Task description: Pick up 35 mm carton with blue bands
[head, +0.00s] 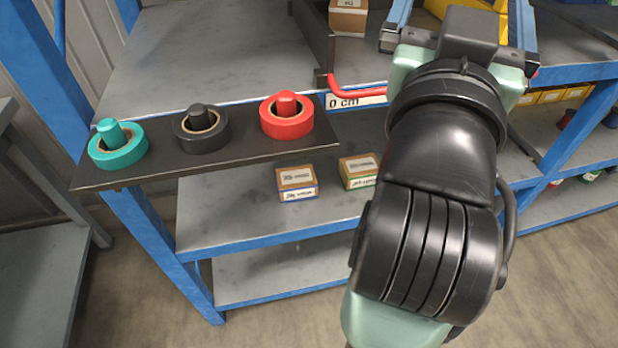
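A small brown carton with a white label and a blue band (297,183) sits on the middle grey shelf, below the black rack. Print on its front is too small to read. My gripper (463,18) is at the top right, higher in the picture and well to the right of this carton. Its two blue fingers are spread wide apart, with no held object visible between them. The fingertips are cut off by the top edge.
A similar carton with a green band (358,171) sits just right of the blue-banded one, partly beside my arm. A black rack (215,160) with teal, black and red tape rolls overhangs the shelf. A red hook (355,90) juts out above. Another carton (348,17) stands higher.

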